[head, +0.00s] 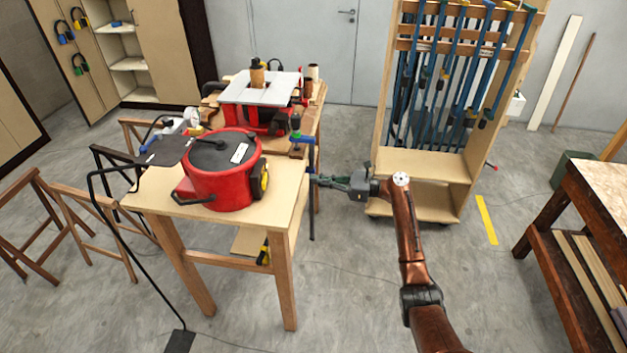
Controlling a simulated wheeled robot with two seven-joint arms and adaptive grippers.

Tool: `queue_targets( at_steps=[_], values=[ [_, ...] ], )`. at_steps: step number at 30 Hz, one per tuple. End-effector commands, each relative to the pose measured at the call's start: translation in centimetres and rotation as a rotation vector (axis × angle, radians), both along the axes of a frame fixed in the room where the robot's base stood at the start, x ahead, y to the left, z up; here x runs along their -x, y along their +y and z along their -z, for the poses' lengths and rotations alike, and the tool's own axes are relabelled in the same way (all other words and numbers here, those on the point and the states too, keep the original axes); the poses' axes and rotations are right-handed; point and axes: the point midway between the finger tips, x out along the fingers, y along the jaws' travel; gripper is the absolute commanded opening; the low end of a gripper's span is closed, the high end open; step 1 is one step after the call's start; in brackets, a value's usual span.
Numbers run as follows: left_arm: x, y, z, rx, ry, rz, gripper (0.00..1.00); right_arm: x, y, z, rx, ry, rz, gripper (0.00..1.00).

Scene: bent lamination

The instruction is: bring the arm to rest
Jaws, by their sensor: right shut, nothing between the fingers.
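My right arm (408,235) comes in from the bottom right and reaches up and to the left. My right gripper (322,181) is at its end, shut and empty, pointing left. Its tips are close to the right edge of the wooden table (165,190) and near a clamp (310,190) that hangs there; I cannot tell whether they touch. My left gripper is not in view.
A red vacuum (225,170) and a red router table (262,95) stand on tables at the left. A clamp rack (420,165) stands behind my right gripper. A workbench (600,190) is at the right. Open floor (340,290) lies between them.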

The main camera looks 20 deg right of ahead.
Motion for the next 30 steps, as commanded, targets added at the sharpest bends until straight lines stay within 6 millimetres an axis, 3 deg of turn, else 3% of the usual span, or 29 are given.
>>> queue_targets(
  at_steps=[10, 14, 17, 23, 26, 30],
  values=[
    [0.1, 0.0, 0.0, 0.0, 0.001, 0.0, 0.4, 0.0, -0.1, 0.4, 0.005, 0.002, 0.004, 0.0],
    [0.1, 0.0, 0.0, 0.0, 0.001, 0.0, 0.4, -0.2, -0.4, 4.0, 0.051, 0.019, 0.035, 0.0],
    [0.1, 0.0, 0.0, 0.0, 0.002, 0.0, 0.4, 0.0, -1.1, 9.9, 0.138, 0.041, 0.08, 0.0],
    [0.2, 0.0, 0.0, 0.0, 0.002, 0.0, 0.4, 2.6, -2.9, 24.1, 0.398, 0.083, 0.146, 0.0],
    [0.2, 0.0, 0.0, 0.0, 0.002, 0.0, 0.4, 5.0, -3.8, 31.0, 0.542, 0.1, 0.149, 0.0],
    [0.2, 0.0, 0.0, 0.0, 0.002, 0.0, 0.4, 9.7, -5.0, 40.1, 0.752, 0.118, 0.116, 0.0]
  ],
)
